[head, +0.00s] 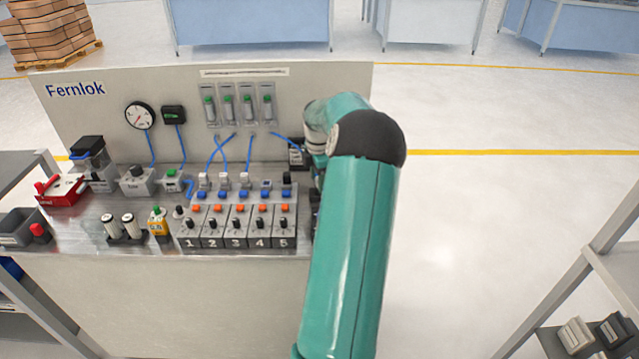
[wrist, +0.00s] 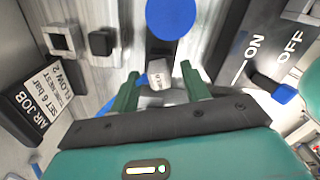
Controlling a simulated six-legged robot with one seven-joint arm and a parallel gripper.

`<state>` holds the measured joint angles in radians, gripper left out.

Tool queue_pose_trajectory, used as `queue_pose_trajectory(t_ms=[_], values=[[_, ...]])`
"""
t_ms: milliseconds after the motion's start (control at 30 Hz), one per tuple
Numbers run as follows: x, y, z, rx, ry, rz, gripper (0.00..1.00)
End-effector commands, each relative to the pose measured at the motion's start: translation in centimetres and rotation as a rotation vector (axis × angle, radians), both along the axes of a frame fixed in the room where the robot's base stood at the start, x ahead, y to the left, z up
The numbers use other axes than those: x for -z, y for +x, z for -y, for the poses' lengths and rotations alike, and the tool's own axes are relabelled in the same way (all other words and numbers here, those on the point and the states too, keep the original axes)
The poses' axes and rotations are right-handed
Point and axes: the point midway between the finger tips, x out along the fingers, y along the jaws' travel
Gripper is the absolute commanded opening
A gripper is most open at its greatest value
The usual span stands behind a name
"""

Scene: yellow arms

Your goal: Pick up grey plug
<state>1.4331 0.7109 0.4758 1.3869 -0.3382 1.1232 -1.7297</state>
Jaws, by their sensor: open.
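In the wrist view, a small light grey block with faint lettering, which looks like the grey plug (wrist: 158,77), lies between my two green fingers. My gripper (wrist: 160,80) is open, with a finger on either side of it; I cannot tell whether either finger touches it. In the head view my arm reaches to the right end of the bench panel, and my gripper is hidden behind it. I cannot single out this plug in the head view.
A round blue part (wrist: 170,18) is above the plug in the wrist view, with a black block (wrist: 102,41) to the left. A dark ON/OFF panel (wrist: 265,55) with a blue lever is at right. The head view shows the numbered valve block (head: 238,228) and blue tubes.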

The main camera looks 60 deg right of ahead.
Motion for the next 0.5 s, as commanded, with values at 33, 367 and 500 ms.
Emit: queue_pose_trajectory(t_ms=[33, 367, 500], values=[[-0.02, 0.01, -0.01, 0.0, 0.0, 0.0, 0.46], [-0.05, 0.01, -0.01, 0.0, 0.0, 0.0, 0.0], [-0.06, 0.0, -0.01, 0.0, 0.0, 0.0, 0.0]])
